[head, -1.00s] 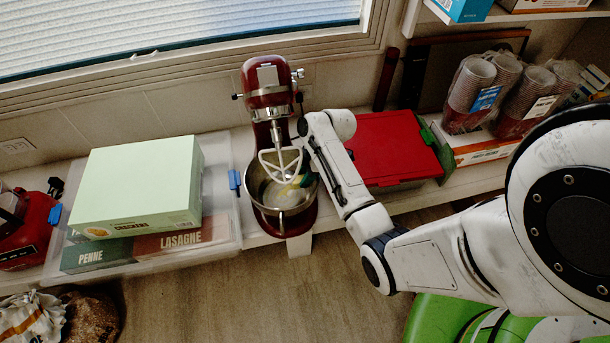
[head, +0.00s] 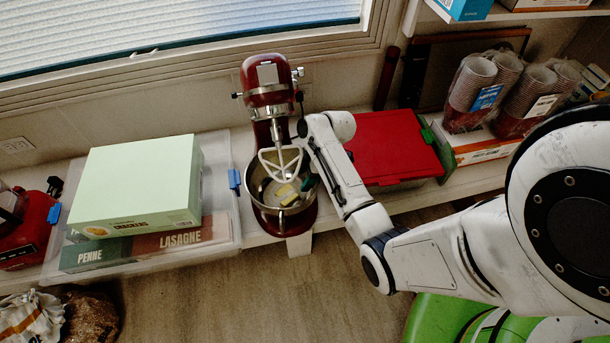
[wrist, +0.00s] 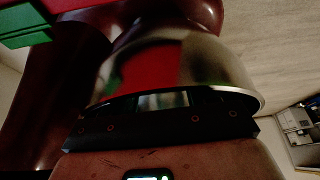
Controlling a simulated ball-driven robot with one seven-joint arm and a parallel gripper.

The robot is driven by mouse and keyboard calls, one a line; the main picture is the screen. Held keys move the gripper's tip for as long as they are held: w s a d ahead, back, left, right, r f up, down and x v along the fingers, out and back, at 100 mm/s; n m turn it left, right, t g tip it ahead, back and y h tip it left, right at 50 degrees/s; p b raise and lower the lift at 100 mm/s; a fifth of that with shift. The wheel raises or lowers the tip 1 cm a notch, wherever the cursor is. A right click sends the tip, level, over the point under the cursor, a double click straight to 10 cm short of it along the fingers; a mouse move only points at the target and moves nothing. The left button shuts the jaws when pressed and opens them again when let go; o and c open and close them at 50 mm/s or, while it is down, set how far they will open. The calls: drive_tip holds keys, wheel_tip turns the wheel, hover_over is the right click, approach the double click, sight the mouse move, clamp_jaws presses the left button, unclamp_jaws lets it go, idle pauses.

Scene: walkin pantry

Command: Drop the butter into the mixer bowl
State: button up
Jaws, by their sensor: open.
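The steel mixer bowl (head: 268,208) sits under the beater of the red stand mixer (head: 268,84). The pale yellow butter (head: 286,191) lies low inside the bowl, below the white beater (head: 281,161), and is small in the head view. My gripper (head: 305,184) is open at the bowl's right side, apart from the butter; its fingers are small and partly dark there. In the wrist view the bowl's shiny outer wall (wrist: 205,62) is close in front of my gripper, and the butter is hidden.
A clear bin (head: 225,215) with a green crackers box (head: 135,185) stands left of the mixer. A red-lidded box (head: 395,145) stands to the right, behind my arm. Bags of cups (head: 480,90) are farther right.

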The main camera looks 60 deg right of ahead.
drive_tip(key=shift+r, duration=0.4)
drive_tip(key=p+v, duration=0.4)
drive_tip(key=v, duration=0.8)
drive_tip(key=shift+r+p, duration=0.2)
drive_tip(key=shift+p, duration=0.1)
